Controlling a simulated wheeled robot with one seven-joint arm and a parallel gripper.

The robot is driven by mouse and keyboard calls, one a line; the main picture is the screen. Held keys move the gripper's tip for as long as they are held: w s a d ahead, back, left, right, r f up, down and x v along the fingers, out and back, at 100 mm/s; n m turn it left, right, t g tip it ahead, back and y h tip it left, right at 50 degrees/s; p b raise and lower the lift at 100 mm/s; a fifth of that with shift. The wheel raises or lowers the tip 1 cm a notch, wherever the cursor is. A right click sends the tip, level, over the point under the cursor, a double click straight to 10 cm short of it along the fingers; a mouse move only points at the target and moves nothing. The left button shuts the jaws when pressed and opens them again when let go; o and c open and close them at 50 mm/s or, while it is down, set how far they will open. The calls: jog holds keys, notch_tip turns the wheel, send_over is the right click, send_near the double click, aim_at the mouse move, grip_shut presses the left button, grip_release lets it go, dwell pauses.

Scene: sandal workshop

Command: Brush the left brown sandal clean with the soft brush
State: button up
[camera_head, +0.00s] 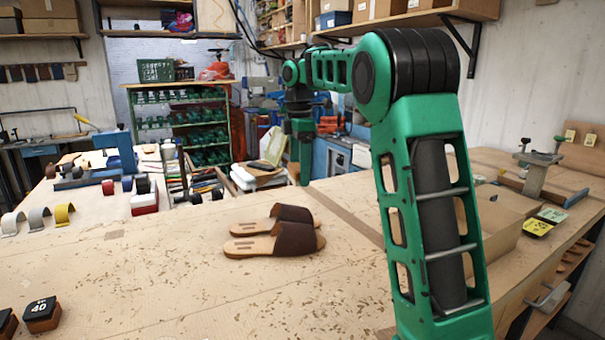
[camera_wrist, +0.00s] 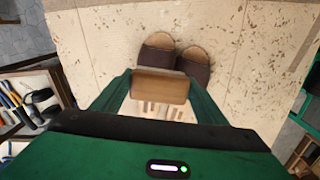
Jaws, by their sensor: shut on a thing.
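Two brown sandals lie side by side on the wooden worktable, a nearer one (camera_head: 296,239) and a farther one (camera_head: 293,213), with their dark straps to the right. In the wrist view they show as a left one (camera_wrist: 158,58) and a right one (camera_wrist: 195,68). I cannot tell for sure which is the left sandal. My gripper (camera_head: 304,180) points down beyond the sandals. In the wrist view its green fingers are shut on a wooden block, the brush (camera_wrist: 160,86), which appears just below the sandals. Its bristles are hidden, and I see no contact with a sandal.
The worktable (camera_head: 180,270) is clear around the sandals, with brown specks scattered on it. Dark size blocks (camera_head: 42,314) sit at its front left. Tools and a red-and-white box (camera_head: 145,202) stand at the far left. A cardboard box (camera_head: 490,225) stands to the right.

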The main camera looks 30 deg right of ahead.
jog(key=shift+w+a+f, duration=0.25)
jog(key=shift+a+f, duration=0.7)
jog(key=shift+f, duration=0.3)
jog(key=shift+w+a+f, duration=0.25)
jog(key=shift+a+f, duration=0.7)
jog(key=shift+f, duration=0.25)
jog(key=shift+f, duration=0.95)
jog(key=shift+w+r, duration=0.1)
jog(key=shift+w, duration=0.1)
jog(key=shift+w+d, duration=0.25)
jog(key=shift+w, duration=0.85)
jog(key=shift+s, duration=0.1)
jog(key=shift+s+a, duration=0.25)
jog(key=shift+s, duration=0.95)
jog(key=shift+w, duration=0.2)
